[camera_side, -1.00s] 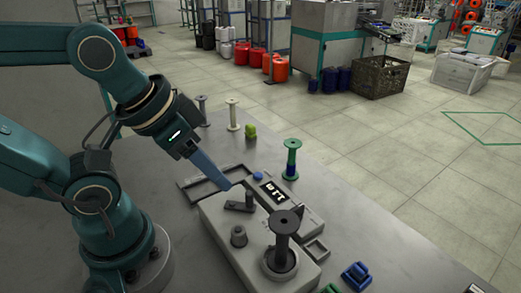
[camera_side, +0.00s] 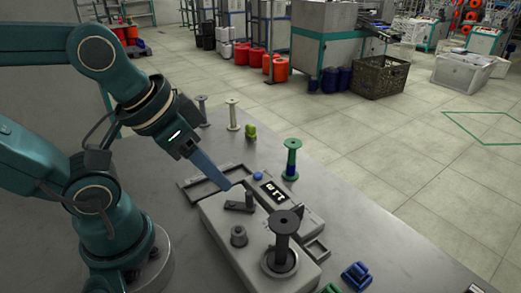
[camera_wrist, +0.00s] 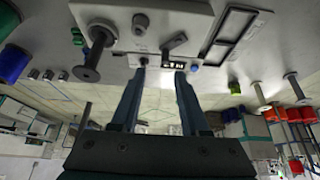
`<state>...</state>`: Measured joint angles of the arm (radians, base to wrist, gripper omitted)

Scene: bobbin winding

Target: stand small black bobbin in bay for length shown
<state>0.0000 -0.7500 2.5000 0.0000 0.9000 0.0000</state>
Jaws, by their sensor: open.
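A black bobbin (camera_side: 285,240) stands upright on the round spindle plate of the grey winder (camera_side: 225,215). It also shows in the wrist view (camera_wrist: 92,55), at the upper left. The winder's small display (camera_side: 274,191) shows lit characters, too small to read surely. A dark tray with walled compartments (camera_side: 187,187) lies along the winder's far side, partly behind my gripper. My gripper (camera_side: 228,183) is above the winder's far left part, apart from the bobbin. In the wrist view its two fingers (camera_wrist: 160,72) are spread, with nothing between them.
A green and blue bobbin (camera_side: 291,160) stands behind the winder. A pale bobbin (camera_side: 233,115), a grey bobbin (camera_side: 202,110) and a yellow-green piece (camera_side: 250,132) are farther back. Blue clips (camera_side: 356,275) lie at the front right. A small square tray (camera_side: 317,249) is beside the winder.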

